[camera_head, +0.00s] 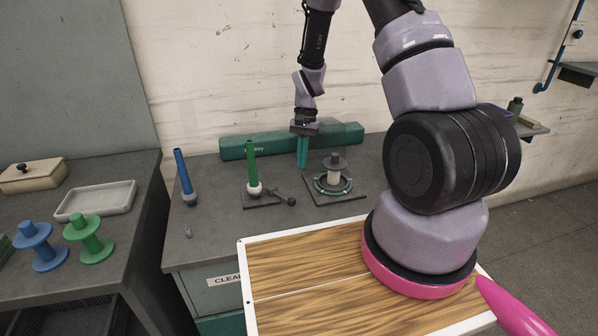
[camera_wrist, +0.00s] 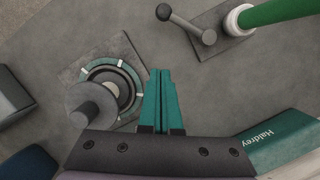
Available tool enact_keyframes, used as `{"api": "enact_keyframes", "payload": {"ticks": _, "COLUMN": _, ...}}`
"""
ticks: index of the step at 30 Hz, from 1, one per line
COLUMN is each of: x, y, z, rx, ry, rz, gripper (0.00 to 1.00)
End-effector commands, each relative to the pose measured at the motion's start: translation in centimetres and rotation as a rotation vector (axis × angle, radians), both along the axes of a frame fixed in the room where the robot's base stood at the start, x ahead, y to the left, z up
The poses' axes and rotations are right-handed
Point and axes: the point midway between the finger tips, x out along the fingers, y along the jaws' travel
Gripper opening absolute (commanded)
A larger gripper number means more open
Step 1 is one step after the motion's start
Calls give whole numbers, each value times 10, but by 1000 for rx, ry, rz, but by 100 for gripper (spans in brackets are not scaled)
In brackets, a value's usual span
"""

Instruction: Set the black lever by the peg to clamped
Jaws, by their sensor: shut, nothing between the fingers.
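The black lever (camera_head: 285,197) sits on a dark base plate beside the green peg (camera_head: 252,160), which stands in a white collar. In the head view the lever's ball knob points to the right, away from the peg. In the wrist view the lever (camera_wrist: 188,25) is at the top, its pivot near the collar and its knob to the left. The green peg (camera_wrist: 282,10) is at top right there. My gripper (camera_head: 303,165) has teal fingers pointing down, shut and empty, behind and above the lever, apart from it. In the wrist view its fingertips (camera_wrist: 160,71) are below the knob.
A round dial fixture (camera_head: 333,182) with a grey spool-like top stands right of the lever. A green Haldrey box (camera_head: 245,147) lies behind. A blue peg (camera_head: 184,175) stands at left. Blue and green spools (camera_head: 90,240) and a tray (camera_head: 97,200) are on the left table.

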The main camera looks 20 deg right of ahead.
Motion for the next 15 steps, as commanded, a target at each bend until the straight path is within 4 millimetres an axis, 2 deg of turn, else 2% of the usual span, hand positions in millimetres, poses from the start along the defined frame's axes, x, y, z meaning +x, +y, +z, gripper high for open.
{"api": "enact_keyframes", "payload": {"ticks": 12, "x": -19, "y": 12, "z": -84, "rx": -1, "ry": 4, "rz": 1, "gripper": 0}}
{"api": "enact_keyframes", "payload": {"ticks": 15, "x": -31, "y": 21, "z": -80, "rx": 1, "ry": 0, "rz": 3, "gripper": 0}}
